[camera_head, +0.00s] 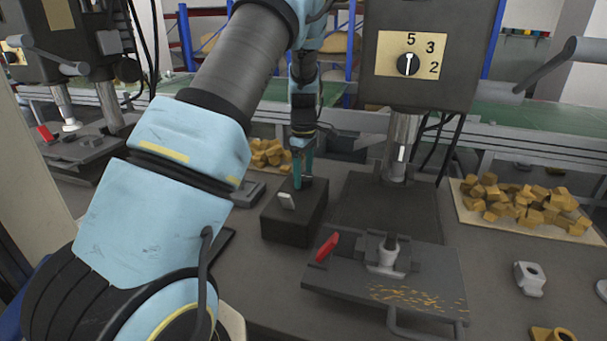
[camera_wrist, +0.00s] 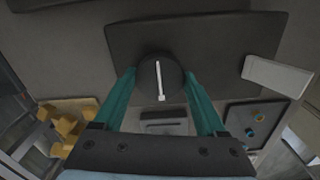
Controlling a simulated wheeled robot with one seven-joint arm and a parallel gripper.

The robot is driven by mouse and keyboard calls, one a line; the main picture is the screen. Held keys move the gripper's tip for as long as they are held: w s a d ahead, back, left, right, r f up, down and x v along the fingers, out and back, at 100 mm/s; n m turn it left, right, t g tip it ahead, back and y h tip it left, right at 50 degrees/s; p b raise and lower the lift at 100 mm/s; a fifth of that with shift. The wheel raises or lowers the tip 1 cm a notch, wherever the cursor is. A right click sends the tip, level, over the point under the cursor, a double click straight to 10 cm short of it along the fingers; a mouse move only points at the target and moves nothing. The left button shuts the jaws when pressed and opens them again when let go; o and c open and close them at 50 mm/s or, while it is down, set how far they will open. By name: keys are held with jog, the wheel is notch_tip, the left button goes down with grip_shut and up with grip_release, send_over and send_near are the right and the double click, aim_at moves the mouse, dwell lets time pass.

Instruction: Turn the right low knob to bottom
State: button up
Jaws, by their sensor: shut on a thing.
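The low knob (camera_wrist: 153,72) is a round black dial with a white pointer line, on top of a dark box (camera_head: 285,226). In the wrist view the pointer runs nearly straight up and down, its wider white end low in the picture. My gripper (camera_wrist: 160,76) has one teal finger on each side of the knob and is shut on it. In the head view my gripper (camera_head: 302,180) reaches down onto the box top, and the knob is mostly hidden behind the fingers there.
A white lever (camera_head: 286,201) sits on the box's near side. A drill machine stands to the right, with a numbered dial (camera_head: 408,64) above and a red-handled vise (camera_head: 388,256) below. Tan blocks (camera_head: 520,203) lie on a board at the right.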

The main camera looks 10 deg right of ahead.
aim_at(303, 176)
jog(key=o, duration=1.3)
notch_tip(303, 176, up, 11)
jog(key=b, duration=0.2)
jog(key=shift+f+b, duration=0.1)
jog(key=shift+b, duration=0.3)
jog(key=s+a+f+m, duration=0.1)
jog(key=s+a+m, duration=0.15)
jog(key=a, duration=0.35)
jog(key=s+a+f+m, duration=0.1)
jog(key=s+a, duration=0.3)
jog(key=a, duration=0.2)
jog(key=s+a+f+m, duration=0.1)
jog(key=s+a+m, duration=0.1)
jog(key=s, duration=0.3)
jog(key=s+a+m+t, duration=0.1)
jog(key=s+a+m, duration=0.2)
jog(key=s+a, duration=0.1)
jog(key=s+a+f+m, duration=0.1)
jog(key=s+a+m, duration=0.2)
jog(key=s, duration=0.3)
jog(key=shift+s+a+f+t, duration=0.15)
jog(key=shift+s+f+t, duration=0.15)
jog(key=shift+f, duration=0.05)
